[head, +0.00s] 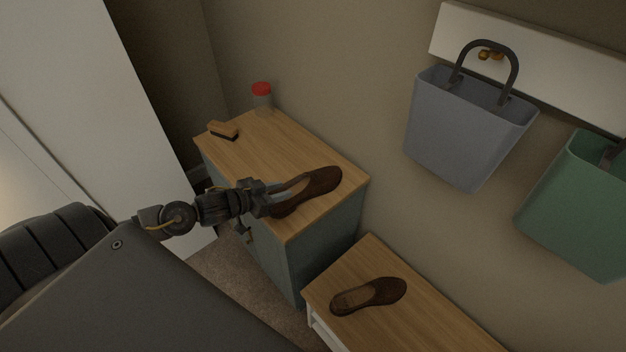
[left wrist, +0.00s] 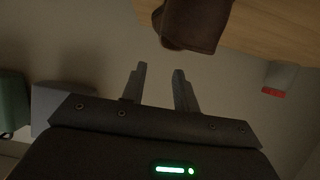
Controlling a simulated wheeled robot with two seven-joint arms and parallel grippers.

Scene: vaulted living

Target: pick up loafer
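A brown loafer (head: 318,185) lies on the wooden top of the cabinet, near its front right corner. A second brown loafer (head: 385,292) lies on the lower wooden bench at the right. My left gripper (head: 287,190) is at the near side of the cabinet loafer and overlaps it in the head view. In the left wrist view my left gripper (left wrist: 160,70) has its fingers apart with nothing between them. A loafer (left wrist: 192,24) shows beyond the fingertips there, partly cut off by the top edge. My right gripper is not in view.
The cabinet (head: 262,146) also bears a wooden brush (head: 223,129) and a red-lidded jar (head: 262,98) at the back. A grey-blue bag (head: 465,125) and a green bag (head: 577,205) hang on the wall at right. The bench (head: 440,322) stands beside the cabinet.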

